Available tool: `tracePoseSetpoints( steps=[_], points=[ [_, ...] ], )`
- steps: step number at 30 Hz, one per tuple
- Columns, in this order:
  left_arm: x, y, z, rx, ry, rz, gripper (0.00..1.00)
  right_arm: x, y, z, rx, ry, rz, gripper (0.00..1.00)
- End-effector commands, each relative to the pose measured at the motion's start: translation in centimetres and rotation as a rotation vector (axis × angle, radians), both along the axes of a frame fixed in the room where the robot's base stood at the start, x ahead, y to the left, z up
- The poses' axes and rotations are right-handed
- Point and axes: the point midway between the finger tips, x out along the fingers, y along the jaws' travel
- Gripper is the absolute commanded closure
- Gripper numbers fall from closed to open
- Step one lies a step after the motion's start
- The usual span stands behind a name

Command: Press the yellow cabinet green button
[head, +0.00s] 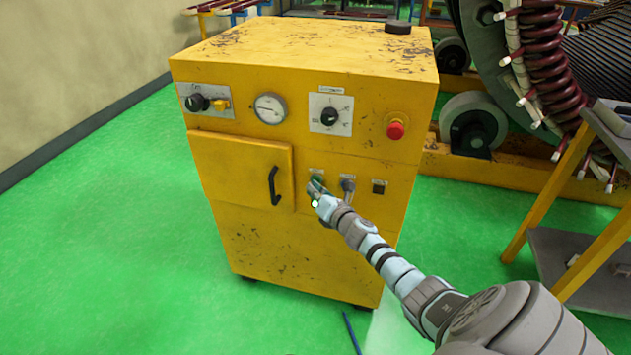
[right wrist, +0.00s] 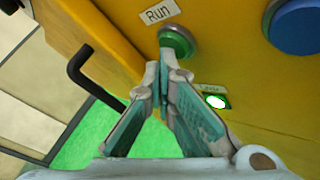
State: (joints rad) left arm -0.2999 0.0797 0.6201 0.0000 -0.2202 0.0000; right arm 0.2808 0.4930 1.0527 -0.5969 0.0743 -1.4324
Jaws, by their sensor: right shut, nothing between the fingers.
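The yellow cabinet (head: 215,155) stands upright on the green floor. In the right wrist view its green button (right wrist: 178,40) sits under a label reading "Run" (right wrist: 159,12). My right gripper (head: 316,188) is shut and empty at the cabinet's front, over the button row. In the right wrist view its closed fingertips (right wrist: 163,66) are at the lower edge of the green button. I cannot tell whether they touch it. In the head view the gripper partly covers the button. My left gripper is in neither view.
A small lit green lamp (right wrist: 217,101) and a blue button (right wrist: 297,27) are beside the green button. A door with a black handle (head: 273,185) is left of my gripper. A red knob (head: 396,130) is upper right. A large coil machine (head: 545,60) stands at right.

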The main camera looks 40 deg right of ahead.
Motion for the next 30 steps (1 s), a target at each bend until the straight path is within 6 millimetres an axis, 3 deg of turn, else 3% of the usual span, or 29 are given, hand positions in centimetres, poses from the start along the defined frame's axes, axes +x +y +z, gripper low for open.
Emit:
tracePoseSetpoints(
  steps=[18,30],
  points=[
    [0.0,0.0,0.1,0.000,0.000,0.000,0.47,-0.9,1.3,-0.1,0.001,0.001,0.000,1.00],
    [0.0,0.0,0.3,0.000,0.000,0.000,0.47,-3.1,4.5,-0.1,0.002,0.002,0.002,1.00]
  ],
)
